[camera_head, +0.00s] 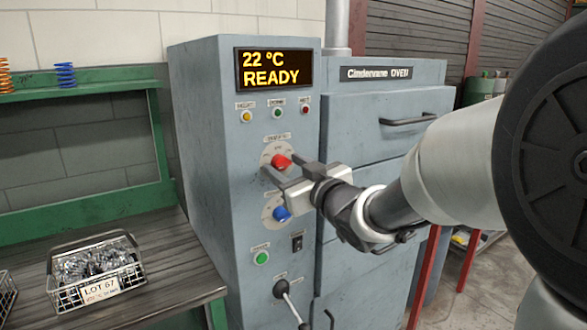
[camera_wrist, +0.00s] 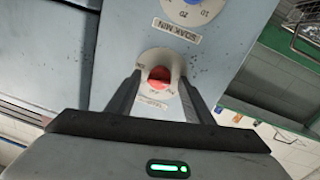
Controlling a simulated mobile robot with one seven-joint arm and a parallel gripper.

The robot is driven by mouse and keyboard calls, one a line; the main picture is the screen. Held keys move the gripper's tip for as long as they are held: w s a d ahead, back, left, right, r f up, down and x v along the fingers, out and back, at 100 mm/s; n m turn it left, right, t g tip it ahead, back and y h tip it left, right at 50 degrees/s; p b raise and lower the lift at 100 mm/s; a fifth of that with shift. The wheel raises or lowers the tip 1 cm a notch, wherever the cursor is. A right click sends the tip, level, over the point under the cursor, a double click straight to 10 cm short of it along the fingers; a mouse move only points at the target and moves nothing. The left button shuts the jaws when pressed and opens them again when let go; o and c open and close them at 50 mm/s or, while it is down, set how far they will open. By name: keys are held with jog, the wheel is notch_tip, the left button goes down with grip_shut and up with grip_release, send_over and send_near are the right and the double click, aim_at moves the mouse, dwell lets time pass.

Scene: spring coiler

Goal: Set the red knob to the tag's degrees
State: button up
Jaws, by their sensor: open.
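The red knob (camera_head: 281,161) sits on a pale round dial on the grey control panel, above the blue knob (camera_head: 282,214). In the wrist view the red knob (camera_wrist: 159,76) lies between the two fingertips of my gripper (camera_wrist: 161,84), which are spread to either side of it. In the head view my gripper (camera_head: 280,176) is at the panel by the red knob. Contact cannot be told. The red dial's numbers are too small to read. A tag (camera_head: 100,289) on the wire basket reads "LOT 67", with a smaller line I cannot read clearly.
The display (camera_head: 274,68) reads 22 °C READY. Small buttons sit above the red knob. A green button (camera_head: 261,258), black switch (camera_head: 297,242) and lever (camera_head: 291,302) are below. The wire basket (camera_head: 66,299) of metal parts stands on the bench. The oven drawers (camera_head: 360,125) are right.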

jog(key=c, duration=1)
